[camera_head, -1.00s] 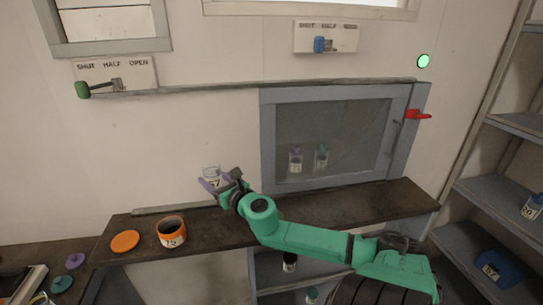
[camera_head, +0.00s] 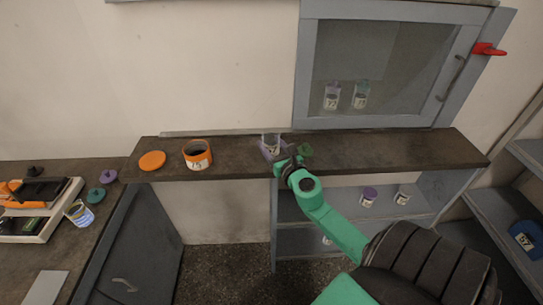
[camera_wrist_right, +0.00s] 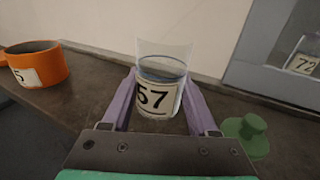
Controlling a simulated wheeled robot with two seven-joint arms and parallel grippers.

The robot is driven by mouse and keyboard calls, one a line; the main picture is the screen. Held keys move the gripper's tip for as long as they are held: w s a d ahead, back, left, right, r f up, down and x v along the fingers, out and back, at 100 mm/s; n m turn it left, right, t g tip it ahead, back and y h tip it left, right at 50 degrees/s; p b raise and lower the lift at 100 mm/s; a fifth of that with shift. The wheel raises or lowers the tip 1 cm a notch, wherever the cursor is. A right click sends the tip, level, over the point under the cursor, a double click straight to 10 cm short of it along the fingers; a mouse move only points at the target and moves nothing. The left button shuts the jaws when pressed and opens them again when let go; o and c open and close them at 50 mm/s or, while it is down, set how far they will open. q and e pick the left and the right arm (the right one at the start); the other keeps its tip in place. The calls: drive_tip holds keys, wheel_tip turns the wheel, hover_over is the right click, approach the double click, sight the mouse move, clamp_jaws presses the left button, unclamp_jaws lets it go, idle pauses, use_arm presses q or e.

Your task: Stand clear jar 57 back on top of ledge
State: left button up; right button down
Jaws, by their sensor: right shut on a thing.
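Clear jar 57 (camera_wrist_right: 160,88) is upright between the purple fingers of my right gripper (camera_wrist_right: 158,112), with its label facing the right wrist camera. The jar (camera_head: 271,141) also shows in the head view, small and partly covered by my right gripper (camera_head: 272,152). The gripper is shut on the jar, over the dark ledge (camera_head: 232,159). The jar's base is at or very near the ledge top; I cannot tell whether it touches. My left gripper is not in view.
A green lid (camera_head: 305,149) lies on the ledge just right of the jar. Orange jar 75 (camera_head: 197,155) and an orange lid (camera_head: 152,161) are to the left on the ledge. A glass-fronted cabinet (camera_head: 375,70) rises behind. Open shelves (camera_head: 350,205) are below.

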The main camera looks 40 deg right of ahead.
wheel_tip(320, 180, down, 2)
drive_tip(key=shift+f+b, duration=0.25)
drive_tip(key=shift+b, duration=0.15)
drive_tip(key=shift+r+p, duration=0.25)
drive_tip(key=shift+p, duration=0.05)
drive_tip(key=shift+f, duration=0.2)
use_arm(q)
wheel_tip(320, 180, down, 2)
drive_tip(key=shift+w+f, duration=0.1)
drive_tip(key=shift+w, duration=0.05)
use_arm(e)
drive_tip(key=shift+c, duration=0.8)
unclamp_jaws()
drive_tip(key=shift+r, duration=0.3)
use_arm(q)
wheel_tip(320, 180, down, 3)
drive_tip(key=b, duration=0.3)
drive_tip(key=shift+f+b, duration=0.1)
drive_tip(key=shift+b, duration=0.25)
use_arm(e)
drive_tip(key=v, duration=1.2)
